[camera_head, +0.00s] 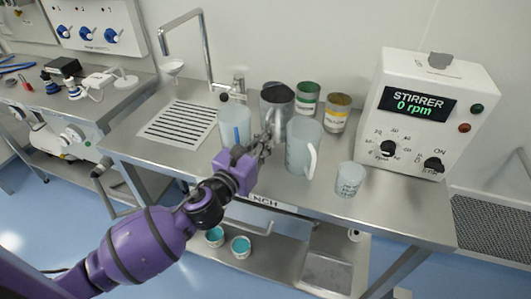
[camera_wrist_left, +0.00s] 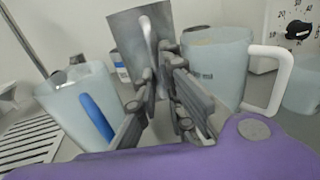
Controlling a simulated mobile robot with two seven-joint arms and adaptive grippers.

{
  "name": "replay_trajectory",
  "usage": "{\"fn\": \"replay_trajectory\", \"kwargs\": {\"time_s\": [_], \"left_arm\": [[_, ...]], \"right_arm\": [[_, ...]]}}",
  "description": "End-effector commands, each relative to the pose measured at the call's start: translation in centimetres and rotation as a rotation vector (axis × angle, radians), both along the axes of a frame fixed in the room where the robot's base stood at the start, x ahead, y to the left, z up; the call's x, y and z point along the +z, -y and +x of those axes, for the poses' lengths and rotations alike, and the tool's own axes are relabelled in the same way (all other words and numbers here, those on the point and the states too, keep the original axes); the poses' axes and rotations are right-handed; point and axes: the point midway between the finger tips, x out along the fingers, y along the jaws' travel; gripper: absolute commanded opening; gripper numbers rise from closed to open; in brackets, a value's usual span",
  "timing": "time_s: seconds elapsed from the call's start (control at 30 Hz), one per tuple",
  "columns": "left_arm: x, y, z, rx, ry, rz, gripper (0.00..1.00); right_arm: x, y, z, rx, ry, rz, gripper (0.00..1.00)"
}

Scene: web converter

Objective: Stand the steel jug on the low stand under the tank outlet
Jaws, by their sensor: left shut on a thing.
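The steel jug (camera_head: 277,100) stands upright, or nearly so, at the back of the steel bench, between two translucent plastic jugs. My left gripper (camera_head: 265,146) reaches it from the front and is shut on its handle. In the left wrist view, the fingers (camera_wrist_left: 163,85) close around the upright handle, with the grey jug wall (camera_wrist_left: 128,32) behind. The fingers hide the lower handle, and the jug's base is hidden too. My right gripper is out of view. I cannot make out a tank outlet or a low stand.
A plastic jug with a blue handle (camera_head: 235,122) is close on the left; one with a white handle (camera_head: 301,150) is close on the right. Green (camera_head: 307,98) and yellow (camera_head: 337,112) labelled cans stand behind. A small beaker (camera_head: 349,179) and stirrer box (camera_head: 425,115) are farther right.

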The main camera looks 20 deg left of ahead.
Motion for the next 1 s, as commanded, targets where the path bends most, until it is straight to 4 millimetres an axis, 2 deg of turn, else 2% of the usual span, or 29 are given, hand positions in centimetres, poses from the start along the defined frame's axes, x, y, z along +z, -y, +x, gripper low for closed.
{"fn": "replay_trajectory", "kwargs": {"time_s": [0.2, 0.4, 0.87, 0.9, 1.0], "left_arm": [[-1.8, 0.0, 0.0, 0.001, 0.002, -0.001, 0.00], [-4.9, 0.0, 0.0, 0.002, 0.001, -0.001, 0.00], [-5.4, 0.0, 0.1, 0.000, 0.006, 0.001, 0.00], [-5.6, 0.0, 0.0, 0.000, 0.003, 0.000, 0.10], [-5.4, 0.0, 0.0, 0.000, 0.004, 0.000, 0.23]], "right_arm": [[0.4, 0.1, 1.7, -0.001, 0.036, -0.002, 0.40], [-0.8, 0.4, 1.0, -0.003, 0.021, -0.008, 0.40], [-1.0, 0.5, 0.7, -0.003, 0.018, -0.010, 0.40], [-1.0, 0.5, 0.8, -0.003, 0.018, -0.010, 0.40], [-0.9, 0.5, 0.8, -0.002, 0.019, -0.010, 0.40]]}}
